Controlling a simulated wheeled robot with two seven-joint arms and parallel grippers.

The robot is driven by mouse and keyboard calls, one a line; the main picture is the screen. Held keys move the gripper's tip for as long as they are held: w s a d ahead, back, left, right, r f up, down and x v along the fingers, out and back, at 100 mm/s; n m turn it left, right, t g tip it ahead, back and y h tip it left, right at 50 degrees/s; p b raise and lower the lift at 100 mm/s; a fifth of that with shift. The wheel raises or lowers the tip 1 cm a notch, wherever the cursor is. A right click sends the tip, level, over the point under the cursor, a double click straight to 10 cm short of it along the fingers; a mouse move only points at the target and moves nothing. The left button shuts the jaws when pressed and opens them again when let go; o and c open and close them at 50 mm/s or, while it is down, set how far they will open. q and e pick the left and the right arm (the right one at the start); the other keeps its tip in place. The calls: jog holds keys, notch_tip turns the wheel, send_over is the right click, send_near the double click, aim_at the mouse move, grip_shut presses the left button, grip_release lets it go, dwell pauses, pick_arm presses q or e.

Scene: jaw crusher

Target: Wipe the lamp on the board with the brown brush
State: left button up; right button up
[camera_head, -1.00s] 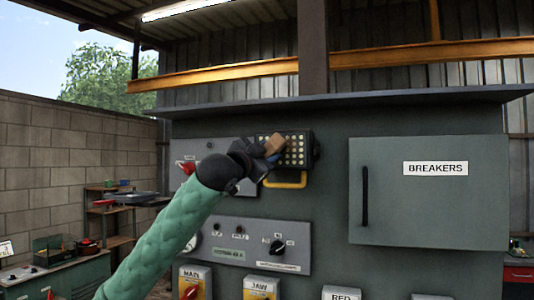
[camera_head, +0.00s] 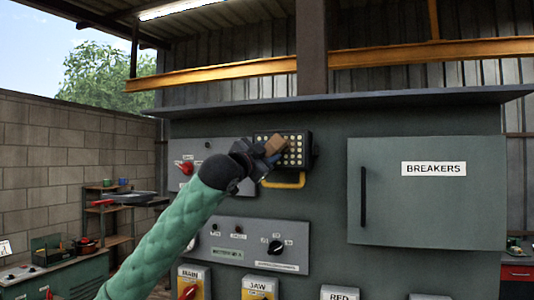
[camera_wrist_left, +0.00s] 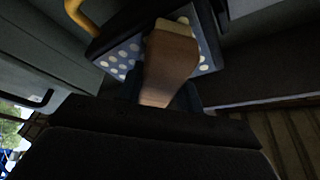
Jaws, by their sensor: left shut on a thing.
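The lamp (camera_head: 294,151) is a dark box with rows of pale round lights and a yellow handle (camera_head: 284,180) below it, mounted on the grey-green board (camera_head: 330,200). My left gripper (camera_head: 266,154) is shut on the brown brush (camera_head: 274,143) and holds it at the left part of the lamp's face. In the left wrist view the brush (camera_wrist_left: 170,62) overlaps the lamp face (camera_wrist_left: 125,58); I cannot tell whether it touches. The gripper's fingers are mostly hidden there. My right gripper is not in view.
A closed breaker cabinet (camera_head: 433,195) is on the board to the right. A control panel (camera_head: 260,243) with a knob sits below the lamp, and another panel with a red switch (camera_head: 186,167) is at the left. Shelves and a bench (camera_head: 60,272) stand at far left.

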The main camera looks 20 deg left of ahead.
pick_arm(q)
jog(key=shift+w, duration=0.15)
jog(key=shift+d, duration=3.85)
jog(key=shift+a, duration=0.1)
